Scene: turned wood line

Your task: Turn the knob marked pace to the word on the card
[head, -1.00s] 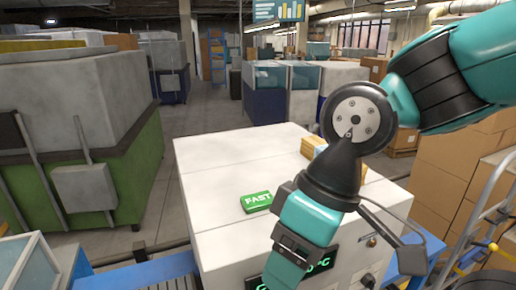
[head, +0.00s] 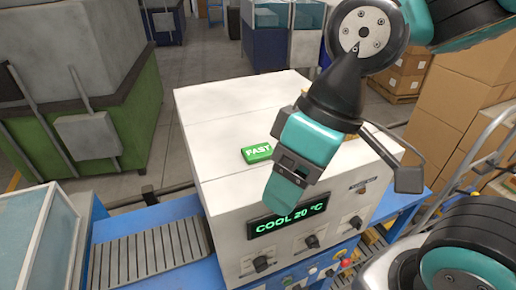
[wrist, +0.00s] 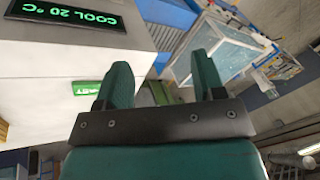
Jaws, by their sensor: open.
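A green card (head: 257,152) reading FAST lies on top of a white machine (head: 215,185). The machine's front has a dark display (head: 289,219) with green text COOL 20 °C. Below and beside it are three black knobs: a left knob (head: 262,263), a middle knob (head: 312,241) and a right knob (head: 356,222). Their markings are too small to read, so I cannot tell which is pace. My gripper (wrist: 158,85) is open and empty in the wrist view. In the head view it hangs in front of the machine's upper front edge, apart from the knobs.
Small coloured buttons, one red (head: 347,262), sit low on the machine's front. A blue roller conveyor (head: 150,255) runs at the left. A ladder-like cart (head: 480,150) and stacked cardboard boxes (head: 465,105) stand at the right. Something yellowish lies behind my arm on the machine top.

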